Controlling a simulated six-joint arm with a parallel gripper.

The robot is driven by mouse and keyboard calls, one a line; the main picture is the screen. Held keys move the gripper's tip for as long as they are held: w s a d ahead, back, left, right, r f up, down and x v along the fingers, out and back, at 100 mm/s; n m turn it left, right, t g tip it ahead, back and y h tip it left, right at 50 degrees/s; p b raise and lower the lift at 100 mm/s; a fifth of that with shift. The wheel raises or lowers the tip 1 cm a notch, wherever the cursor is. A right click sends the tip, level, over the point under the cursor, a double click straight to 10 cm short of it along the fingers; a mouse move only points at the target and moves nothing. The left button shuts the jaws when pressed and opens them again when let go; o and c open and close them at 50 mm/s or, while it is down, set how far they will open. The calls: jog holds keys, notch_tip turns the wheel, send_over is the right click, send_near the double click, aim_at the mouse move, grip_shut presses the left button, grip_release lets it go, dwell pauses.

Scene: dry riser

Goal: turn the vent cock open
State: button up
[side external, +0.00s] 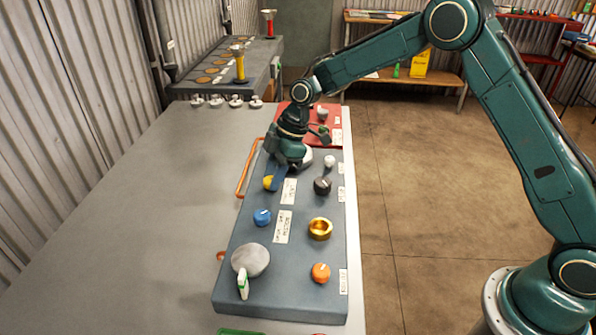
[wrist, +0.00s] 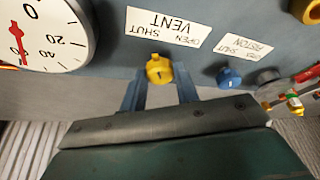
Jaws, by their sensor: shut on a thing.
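The vent cock is a small yellow knob (wrist: 159,70) on the grey panel, just beside the white VENT label (wrist: 162,28), which bears the words OPEN and SHUT and appears upside down in the wrist view. My gripper (wrist: 160,82) is shut on the knob, with one blue-grey finger on each side of it. A small dark mark shows on the knob, but I cannot tell which word it points to. In the side external view the yellow knob (side external: 268,183) is partly hidden by my gripper (side external: 275,178), which reaches down from above.
A blue knob (wrist: 229,77) with a PISTON label sits nearby. A round gauge (wrist: 42,32) is close on the other side. The panel also bears a black knob (side external: 322,185), brass ring (side external: 320,229) and orange knob (side external: 320,272). The grey bench (side external: 160,220) is clear at left.

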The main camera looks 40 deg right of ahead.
jog(key=m, duration=0.2)
jog(key=m+t+h, duration=0.1)
jog(key=m, duration=0.2)
jog(key=m+t, duration=0.1)
jog(key=m, duration=0.1)
jog(key=shift+s+a, duration=0.2)
jog(key=shift+s, duration=0.05)
jog(key=m+h, duration=0.1)
jog(key=m, duration=0.1)
jog(key=m+t+h, duration=0.1)
jog(key=m, duration=0.1)
jog(key=shift+a+m, duration=0.2)
jog(key=shift+m, duration=0.2)
jog(key=shift+r+m+h, duration=0.1)
jog(key=shift+m+h, duration=0.5)
jog(key=shift+m, duration=0.9)
jog(key=o, duration=1)
jog(key=shift+c, duration=0.2)
jog(key=shift+s, duration=0.1)
jog(key=v, duration=1.3)
jog(key=shift+s+r, duration=0.25)
jog(key=shift+r, duration=0.05)
